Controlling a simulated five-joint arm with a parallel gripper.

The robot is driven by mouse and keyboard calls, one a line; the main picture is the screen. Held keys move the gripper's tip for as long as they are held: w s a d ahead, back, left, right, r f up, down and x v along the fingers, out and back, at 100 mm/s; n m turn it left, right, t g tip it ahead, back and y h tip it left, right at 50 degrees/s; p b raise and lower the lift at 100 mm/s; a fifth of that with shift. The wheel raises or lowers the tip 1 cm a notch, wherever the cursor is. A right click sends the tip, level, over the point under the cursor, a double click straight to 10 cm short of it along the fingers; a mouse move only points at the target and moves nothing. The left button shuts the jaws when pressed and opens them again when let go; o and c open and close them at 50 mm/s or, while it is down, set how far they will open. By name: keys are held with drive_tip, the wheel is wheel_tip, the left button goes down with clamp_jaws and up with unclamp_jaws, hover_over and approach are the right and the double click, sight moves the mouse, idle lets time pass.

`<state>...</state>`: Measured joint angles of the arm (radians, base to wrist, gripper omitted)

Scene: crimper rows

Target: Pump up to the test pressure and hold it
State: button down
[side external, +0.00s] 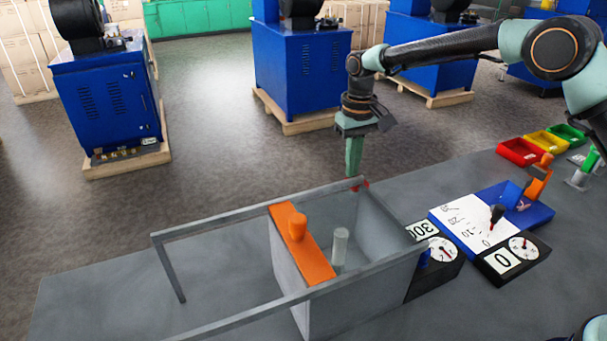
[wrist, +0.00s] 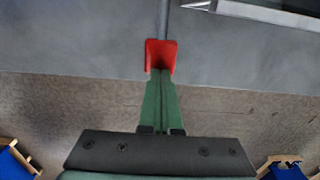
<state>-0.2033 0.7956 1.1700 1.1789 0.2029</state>
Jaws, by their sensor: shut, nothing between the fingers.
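My gripper (side external: 354,173) has its green fingers shut and empty, pointing down by the far rim of a grey open box (side external: 290,290). A small red piece (side external: 366,184) shows at that rim, just below the fingertips. In the wrist view the red piece (wrist: 160,55) sits at the end of a grey rod (wrist: 163,20), with my fingertips (wrist: 160,74) at its near edge; I cannot tell whether they touch. An orange strip (side external: 308,258) with an orange knob (side external: 298,227) crosses the box. Dial gauges stand right of it, one (side external: 440,250) labelled 300, another (side external: 523,247) labelled 0.
Grey rails (side external: 230,217) extend left from the box. A grey post (side external: 340,247) stands inside it. A white scale board (side external: 465,225) with a black-knobbed lever (side external: 497,213) and an orange clamp (side external: 540,180) lie right. Red (side external: 519,152), yellow and green bins stand behind. The bench's left end is clear.

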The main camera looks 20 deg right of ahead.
drive_tip(key=shift+w+r, duration=0.15)
drive_tip(key=shift+r, duration=2.65)
drive_tip(key=shift+d+r, duration=0.1)
drive_tip(key=shift+r, duration=0.15)
drive_tip(key=s+d+r+t, duration=0.3)
drive_tip(key=s+d+r, duration=0.3)
drive_tip(key=s+r, duration=0.35)
drive_tip(key=s+d+f+t, duration=0.1)
drive_tip(key=s+d, duration=0.1)
drive_tip(key=s, duration=0.5)
drive_tip(key=s+d+f+t, duration=0.1)
drive_tip(key=s+d, duration=0.1)
drive_tip(key=s, duration=0.5)
drive_tip(key=shift+d+f+t, duration=0.25)
drive_tip(key=shift+f+t, duration=0.05)
idle(2.3)
